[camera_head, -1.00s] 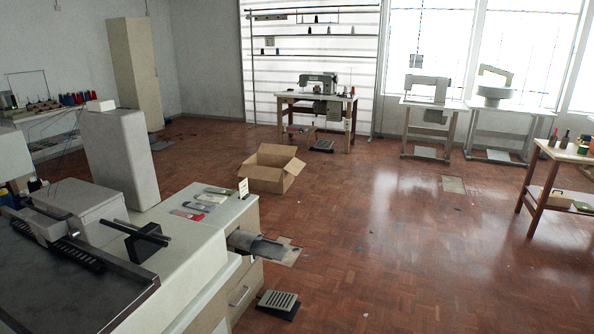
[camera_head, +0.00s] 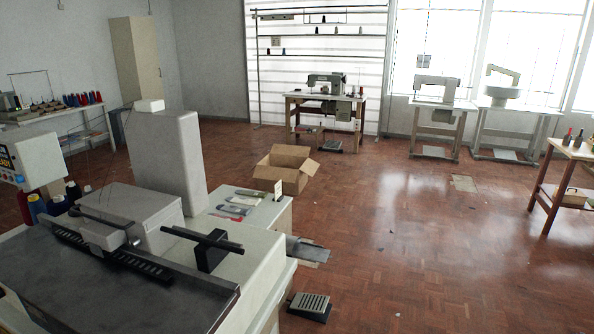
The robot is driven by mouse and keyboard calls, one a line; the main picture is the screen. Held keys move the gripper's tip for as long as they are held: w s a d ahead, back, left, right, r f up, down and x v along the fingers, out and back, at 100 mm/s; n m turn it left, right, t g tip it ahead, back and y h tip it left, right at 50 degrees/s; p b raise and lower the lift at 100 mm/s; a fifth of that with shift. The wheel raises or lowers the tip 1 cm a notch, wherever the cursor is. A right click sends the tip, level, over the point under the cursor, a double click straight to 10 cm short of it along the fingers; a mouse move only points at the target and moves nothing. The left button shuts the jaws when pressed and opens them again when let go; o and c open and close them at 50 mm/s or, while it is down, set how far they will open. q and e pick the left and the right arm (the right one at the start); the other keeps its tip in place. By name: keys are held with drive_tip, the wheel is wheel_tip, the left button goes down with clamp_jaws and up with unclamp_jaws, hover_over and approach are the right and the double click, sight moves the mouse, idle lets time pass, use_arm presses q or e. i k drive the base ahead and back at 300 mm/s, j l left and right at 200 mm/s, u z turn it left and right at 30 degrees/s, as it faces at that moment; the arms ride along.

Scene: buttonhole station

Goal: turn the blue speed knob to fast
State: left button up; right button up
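The buttonhole machine (camera_head: 150,225) fills the lower left, with a tall pale housing (camera_head: 165,160) and a dark work plate (camera_head: 110,290). At the left edge is a white control box (camera_head: 38,160) with a dark display (camera_head: 8,162), cut off by the frame. A small bluish mark shows low on that box, but I cannot tell whether it is the speed knob. No knob setting can be read. Neither of my grippers is in view.
Thread cones (camera_head: 38,208) stand behind the machine at left. A pedal (camera_head: 310,306) lies on the floor beside it. An open cardboard box (camera_head: 284,172) stands farther back. A wooden table (camera_head: 562,185) is at right.

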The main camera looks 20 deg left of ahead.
sight(20, 179)
drive_tip(key=k+j, duration=0.1)
drive_tip(key=j, duration=0.5)
drive_tip(key=k+j, duration=0.1)
drive_tip(key=j, duration=1.15)
drive_tip(key=k+j, duration=0.15)
drive_tip(key=j, duration=0.45)
drive_tip(key=k+j, duration=0.1)
drive_tip(key=j, duration=0.55)
